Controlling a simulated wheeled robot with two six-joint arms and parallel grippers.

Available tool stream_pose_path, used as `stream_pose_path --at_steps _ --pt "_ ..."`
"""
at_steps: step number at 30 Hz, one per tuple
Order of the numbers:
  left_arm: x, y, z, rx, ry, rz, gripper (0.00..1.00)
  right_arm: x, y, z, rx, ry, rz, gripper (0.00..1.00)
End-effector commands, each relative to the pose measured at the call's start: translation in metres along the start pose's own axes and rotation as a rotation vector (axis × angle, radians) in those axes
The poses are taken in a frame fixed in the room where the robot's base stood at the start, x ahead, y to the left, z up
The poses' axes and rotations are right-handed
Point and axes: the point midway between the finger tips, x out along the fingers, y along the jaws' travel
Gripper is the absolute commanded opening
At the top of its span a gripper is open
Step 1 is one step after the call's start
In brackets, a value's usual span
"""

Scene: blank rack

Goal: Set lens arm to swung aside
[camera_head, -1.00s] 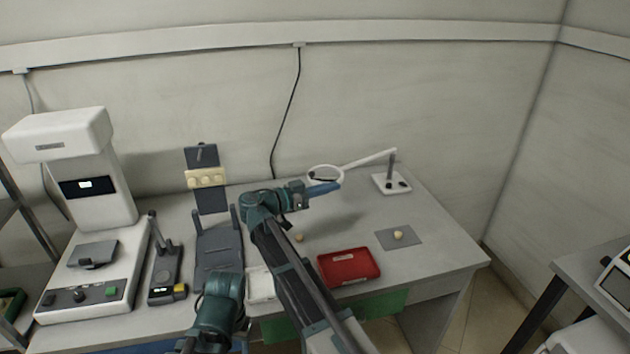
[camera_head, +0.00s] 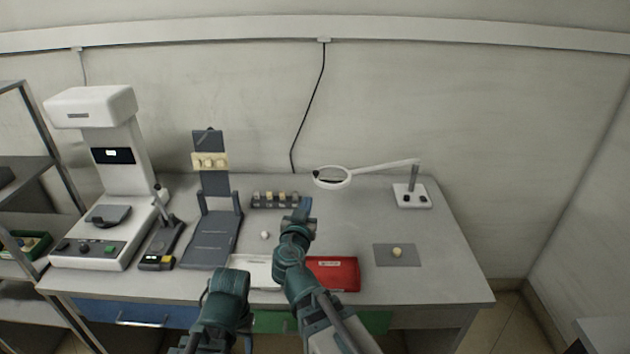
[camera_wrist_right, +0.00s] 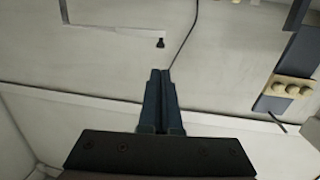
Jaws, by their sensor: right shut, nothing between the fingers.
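The magnifier lens (camera_head: 332,178) is a white ring at the back of the bench. Its thin white lens arm (camera_head: 380,167) runs right to a post on a white base (camera_head: 411,196). The lens sits out to the left of the base, over the bench's back edge. My right gripper (camera_head: 305,205) is shut and empty, left of and in front of the lens, apart from it in the picture.
A small rack (camera_head: 275,200) stands just left of my right gripper. A red tray (camera_head: 333,274) and a white tray (camera_head: 258,272) lie at the front. A grey pad (camera_head: 397,256) holds a small tan piece. The bench between pad and base is clear.

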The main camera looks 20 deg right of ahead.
Motion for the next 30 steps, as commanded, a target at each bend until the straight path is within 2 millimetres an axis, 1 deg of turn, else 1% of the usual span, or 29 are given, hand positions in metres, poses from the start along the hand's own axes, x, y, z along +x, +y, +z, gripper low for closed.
stream_pose_path --at_steps 4,8,11,15,21,27,30 --pt "0.000 0.000 0.000 0.000 0.000 0.000 0.56 0.001 -0.001 0.000 0.000 0.000 -0.005 0.00" --pt "0.002 0.000 0.000 0.000 0.000 0.000 0.56 0.013 -0.002 0.000 0.001 0.000 -0.003 0.00" --pt "0.004 0.000 0.000 0.000 0.000 0.000 0.56 0.031 -0.002 0.001 0.001 0.000 -0.001 0.00" --pt "0.007 0.001 0.000 0.000 0.000 0.000 0.56 0.061 -0.002 0.001 0.001 0.000 0.000 0.00" --pt "0.010 0.001 -0.001 0.000 0.000 0.000 0.56 0.100 -0.002 0.001 0.000 0.000 -0.001 0.00" --pt "0.013 0.001 -0.001 0.000 0.000 0.000 0.56 0.127 -0.002 0.000 0.001 0.000 -0.002 0.00" --pt "0.013 0.001 -0.001 0.000 0.000 0.000 0.56 0.135 -0.002 0.000 0.001 0.000 -0.003 0.00"
